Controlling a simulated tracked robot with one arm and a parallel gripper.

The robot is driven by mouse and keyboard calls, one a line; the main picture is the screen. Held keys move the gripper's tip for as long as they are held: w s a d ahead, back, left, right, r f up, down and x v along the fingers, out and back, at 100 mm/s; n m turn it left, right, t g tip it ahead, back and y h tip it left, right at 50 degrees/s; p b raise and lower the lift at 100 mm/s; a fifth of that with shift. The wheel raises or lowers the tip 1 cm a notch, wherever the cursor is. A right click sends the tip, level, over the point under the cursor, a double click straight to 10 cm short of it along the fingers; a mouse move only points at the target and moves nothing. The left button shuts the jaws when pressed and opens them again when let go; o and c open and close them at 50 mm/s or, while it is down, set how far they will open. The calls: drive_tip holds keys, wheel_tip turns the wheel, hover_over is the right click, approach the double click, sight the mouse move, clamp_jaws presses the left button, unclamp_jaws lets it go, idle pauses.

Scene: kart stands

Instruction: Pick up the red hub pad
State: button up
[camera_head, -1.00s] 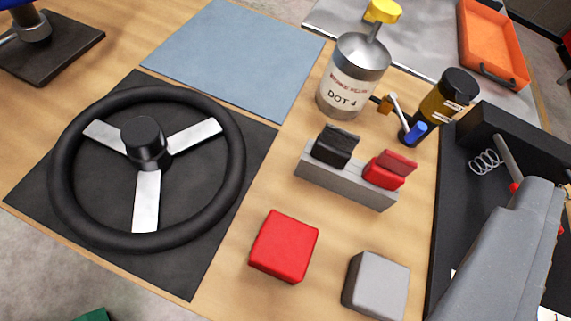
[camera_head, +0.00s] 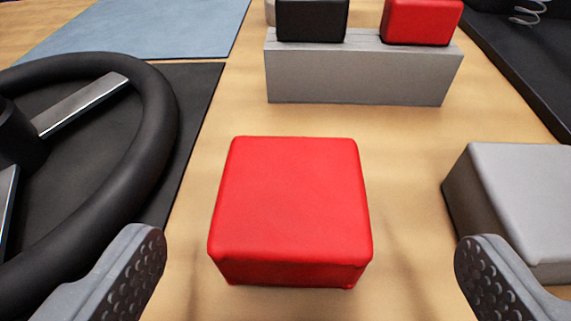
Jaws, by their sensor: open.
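The red hub pad (camera_head: 290,200) is a rounded red block resting on the wooden bench, in the middle of the view. My gripper (camera_head: 310,265) is open, with one grey finger to the left of the pad and one to the right. The fingers are apart from the pad, with bench showing on both sides, and stand at its near side in the picture. Nothing is between the fingertips and nothing hides the pad's top.
A grey block (camera_head: 525,200) stands close by the right finger. A steering wheel (camera_head: 165,125) on a black mat (camera_head: 200,100) lies close by the left finger. Behind the pad, a grey holder (camera_head: 360,78) carries a black piece (camera_head: 312,20) and another red piece (camera_head: 421,20).

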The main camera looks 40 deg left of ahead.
sight(294, 198)
drive_tip(key=shift+x, duration=1.1)
drive_tip(key=shift+s+f+b+x, duration=0.1)
drive_tip(key=shift+f+b+x, duration=0.1)
drive_tip(key=shift+x, duration=0.7)
drive_tip(key=shift+s+f+b+x, duration=0.1)
drive_tip(key=shift+s+b+x, duration=0.05)
drive_tip(key=shift+x, duration=0.7)
drive_tip(key=shift+s+f+b+x, duration=0.1)
drive_tip(key=shift+b+x, duration=0.1)
drive_tip(key=shift+x, duration=0.7)
drive_tip(key=shift+a, duration=0.15)
drive_tip(key=c, duration=1.1)
